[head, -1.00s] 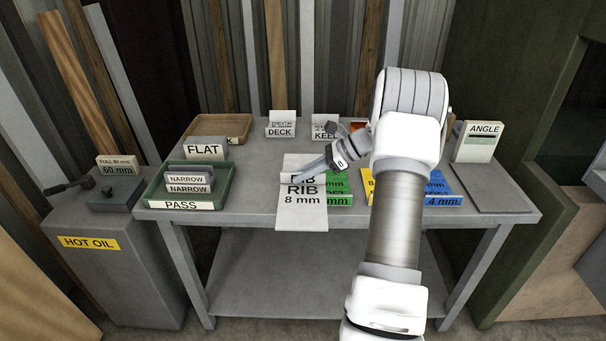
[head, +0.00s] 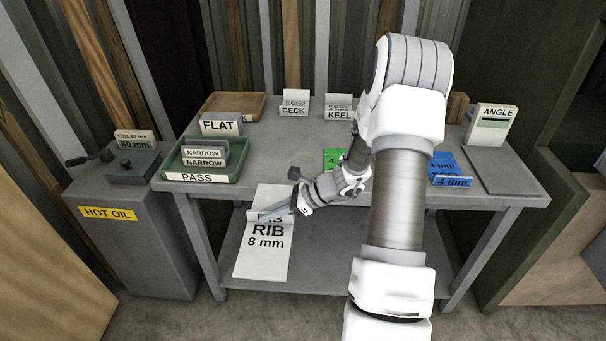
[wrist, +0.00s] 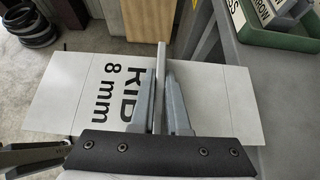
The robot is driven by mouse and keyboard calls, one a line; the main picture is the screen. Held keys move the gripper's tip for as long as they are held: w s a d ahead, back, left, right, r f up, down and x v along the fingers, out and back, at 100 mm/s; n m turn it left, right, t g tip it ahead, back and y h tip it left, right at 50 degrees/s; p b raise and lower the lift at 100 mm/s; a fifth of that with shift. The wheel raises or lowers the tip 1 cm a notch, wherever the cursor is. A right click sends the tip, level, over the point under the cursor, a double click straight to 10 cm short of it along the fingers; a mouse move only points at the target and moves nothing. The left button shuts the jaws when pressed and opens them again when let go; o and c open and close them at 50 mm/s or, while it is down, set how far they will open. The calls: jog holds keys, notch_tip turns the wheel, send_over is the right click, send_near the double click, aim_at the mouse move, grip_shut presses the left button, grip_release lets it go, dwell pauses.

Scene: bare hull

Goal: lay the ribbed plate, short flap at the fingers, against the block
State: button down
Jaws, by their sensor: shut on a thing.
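The ribbed plate (head: 262,262) is white and marked RIB 8 mm. My gripper (head: 271,217) is shut on its upright rib, near the plate's upper end in the head view. The plate hangs clear of the tabletop, just in front of its front edge. In the wrist view, the plate (wrist: 88,92) spreads on both sides of the fingers (wrist: 162,77), with the lettering left of the rib and a crease near each end. A dark grey block (head: 133,163) with a knob sits on the HOT OIL stand; I cannot tell if it is the task's block.
The table (head: 262,150) carries a green PASS tray (head: 172,168) with NARROW pieces, a FLAT sign (head: 220,124), DECK (head: 294,105) and KEEL (head: 338,108) holders, blue pieces (head: 447,168) and an ANGLE sign (head: 493,124). The HOT OIL stand (head: 135,240) is at left.

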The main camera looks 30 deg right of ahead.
aim_at(245, 242)
jog(key=a+f, duration=0.1)
jog(key=a, duration=0.2)
jog(key=s+a+f, duration=0.1)
jog(key=a+f, duration=0.1)
jog(key=a, duration=0.1)
jog(key=s+a+f, duration=0.1)
jog(key=a+f, duration=0.1)
jog(key=a, duration=0.1)
jog(key=shift+s+a+f, duration=0.2)
jog(key=shift+w+d+r+p, duration=0.1)
jog(key=shift+r+p, duration=0.65)
jog(key=shift+r, duration=0.15)
